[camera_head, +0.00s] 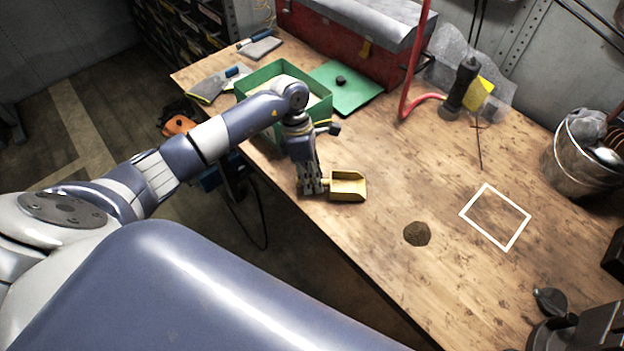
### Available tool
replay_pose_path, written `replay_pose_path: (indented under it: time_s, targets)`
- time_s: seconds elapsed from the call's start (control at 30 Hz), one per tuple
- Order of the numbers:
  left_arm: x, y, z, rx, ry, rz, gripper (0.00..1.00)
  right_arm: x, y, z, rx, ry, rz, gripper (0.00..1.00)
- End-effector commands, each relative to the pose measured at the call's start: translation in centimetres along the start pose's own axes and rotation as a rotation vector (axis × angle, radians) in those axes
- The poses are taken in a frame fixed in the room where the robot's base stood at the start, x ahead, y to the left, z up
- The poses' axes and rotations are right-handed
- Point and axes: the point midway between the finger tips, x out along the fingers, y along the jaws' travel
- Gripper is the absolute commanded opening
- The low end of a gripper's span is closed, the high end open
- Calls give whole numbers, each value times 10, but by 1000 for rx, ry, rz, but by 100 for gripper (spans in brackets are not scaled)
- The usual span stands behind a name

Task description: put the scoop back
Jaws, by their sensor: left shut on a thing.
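A yellow scoop (348,186) is at the front edge of the wooden workbench. My left gripper (314,187) is shut on its handle end, and the scoop's open bowl points right. I cannot tell whether the scoop touches the bench top or is just above it. A white square outline (495,217) is marked on the bench to the right and is empty. A small pile of brown grains (417,233) lies between the scoop and the outline. My right gripper is not in view.
A green box (262,78) stands behind my left wrist, with a green lid (345,86) beside it. A red toolbox (352,38) is at the back. A metal bucket (577,160) stands at the right. A dark vise-like tool (580,330) is at lower right. The bench middle is mostly clear.

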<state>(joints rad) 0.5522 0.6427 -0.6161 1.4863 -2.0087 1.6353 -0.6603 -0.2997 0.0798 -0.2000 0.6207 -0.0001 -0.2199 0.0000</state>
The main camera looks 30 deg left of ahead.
Motion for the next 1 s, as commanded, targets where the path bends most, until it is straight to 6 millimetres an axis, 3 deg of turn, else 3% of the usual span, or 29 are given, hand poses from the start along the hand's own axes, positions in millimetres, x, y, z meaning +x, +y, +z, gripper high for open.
replay_pose_path:
  time_s: [0.23,0.27,0.33,0.83,1.0]
  targets:
    - [11,-2,-4,-2,8,-10,0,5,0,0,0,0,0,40]
    - [11,-2,-4,-2,8,-11,24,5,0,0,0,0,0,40]
    - [12,-3,-4,-2,10,-13,39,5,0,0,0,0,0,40]
    - [12,-3,-5,-3,14,-17,40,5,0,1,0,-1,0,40]
    - [-3,-2,-5,-3,11,-11,40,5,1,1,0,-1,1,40]
